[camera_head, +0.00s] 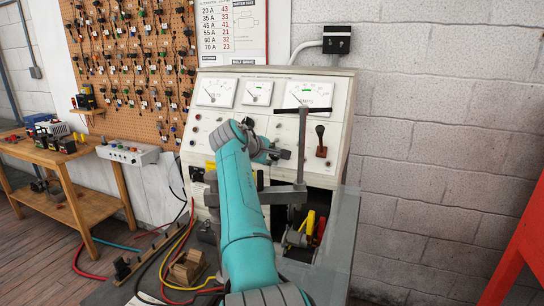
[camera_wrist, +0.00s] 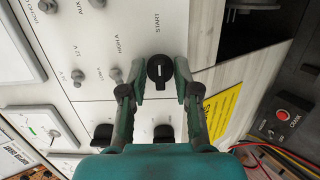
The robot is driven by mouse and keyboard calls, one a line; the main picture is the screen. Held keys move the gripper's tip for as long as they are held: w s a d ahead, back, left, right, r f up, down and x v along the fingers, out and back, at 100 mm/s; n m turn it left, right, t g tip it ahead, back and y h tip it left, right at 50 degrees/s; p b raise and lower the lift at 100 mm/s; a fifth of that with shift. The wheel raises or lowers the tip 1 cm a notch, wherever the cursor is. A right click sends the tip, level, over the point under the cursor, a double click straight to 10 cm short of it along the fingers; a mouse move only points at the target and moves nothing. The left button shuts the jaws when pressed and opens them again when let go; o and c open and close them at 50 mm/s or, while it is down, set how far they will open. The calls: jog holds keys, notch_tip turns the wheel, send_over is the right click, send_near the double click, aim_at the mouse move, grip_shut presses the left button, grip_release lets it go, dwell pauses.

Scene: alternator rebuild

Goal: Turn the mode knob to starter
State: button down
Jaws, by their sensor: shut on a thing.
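The black mode knob (camera_wrist: 159,70) is on the pale test-bench panel (camera_wrist: 90,120) in the wrist view. It is round with a short white mark on its face. The label START is printed on the panel just above it in that view. My gripper (camera_wrist: 161,80) has one finger on each side of the knob, and the jaws are shut on it. In the head view my gripper (camera_head: 278,153) is at the middle of the panel, below the gauges; my arm and gripper largely hide the knob there.
Small metal toggles (camera_wrist: 116,75) and black knobs (camera_wrist: 103,132) sit near my fingers. An upright metal post with a dark crossbar (camera_head: 302,140) stands in front of the panel, close right of my gripper. A red CRANK button (camera_wrist: 282,115) is at the right.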

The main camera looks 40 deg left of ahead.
dwell(0.3)
jog(key=c, duration=0.9)
grip_release()
jog(key=shift+o, duration=0.2)
